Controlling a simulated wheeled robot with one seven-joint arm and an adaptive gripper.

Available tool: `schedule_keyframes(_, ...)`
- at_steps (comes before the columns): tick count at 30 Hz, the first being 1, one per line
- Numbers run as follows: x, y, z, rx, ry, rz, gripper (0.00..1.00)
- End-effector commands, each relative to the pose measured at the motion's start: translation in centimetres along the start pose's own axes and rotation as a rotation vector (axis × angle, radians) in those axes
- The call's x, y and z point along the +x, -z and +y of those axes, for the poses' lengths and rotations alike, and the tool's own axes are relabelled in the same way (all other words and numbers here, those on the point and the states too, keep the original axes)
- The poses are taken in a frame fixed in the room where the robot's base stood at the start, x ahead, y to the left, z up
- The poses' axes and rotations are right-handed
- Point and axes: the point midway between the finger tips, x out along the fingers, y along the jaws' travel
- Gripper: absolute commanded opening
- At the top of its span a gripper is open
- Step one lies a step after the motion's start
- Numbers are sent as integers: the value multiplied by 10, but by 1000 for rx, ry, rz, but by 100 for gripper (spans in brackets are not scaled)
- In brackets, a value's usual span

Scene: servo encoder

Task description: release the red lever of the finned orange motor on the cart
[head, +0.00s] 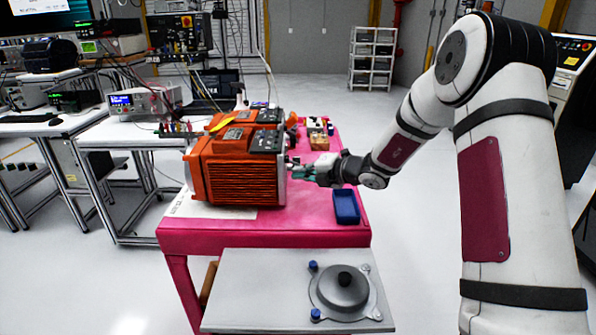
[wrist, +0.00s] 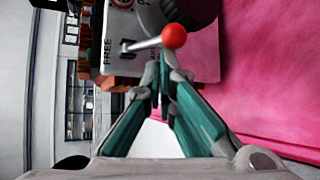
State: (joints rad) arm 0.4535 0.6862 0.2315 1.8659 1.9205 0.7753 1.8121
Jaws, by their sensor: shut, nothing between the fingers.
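The finned orange motor (head: 243,170) sits on the pink cart (head: 290,231), with its end face toward my arm on the right. In the wrist view, the lever (wrist: 148,43) is a pale metal rod with a red ball knob (wrist: 174,36) on a light plate (wrist: 205,62). The plate carries the word FREE near the rod's left end. My gripper (head: 299,170) is beside the motor's right end. Its teal fingers (wrist: 162,82) are shut and empty, with the tips just below the lever in the picture. I cannot tell whether they touch it. The lever is too small to make out in the head view.
A blue tray (head: 346,207) lies on the cart right of the motor. Small parts (head: 319,142) stand behind my gripper. A grey plate with a round fixture (head: 345,290) is in front of the cart. A white paper lies under the motor. A bench with instruments (head: 142,103) stands left.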

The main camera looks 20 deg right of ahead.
Motion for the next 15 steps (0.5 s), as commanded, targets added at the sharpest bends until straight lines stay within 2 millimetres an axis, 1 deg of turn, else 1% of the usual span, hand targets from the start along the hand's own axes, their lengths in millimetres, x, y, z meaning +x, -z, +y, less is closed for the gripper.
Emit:
schedule_keyframes(6,-7,-6,4,-52,64,-2,0)
schedule_keyframes(15,-10,-9,8,-134,170,-2,0)
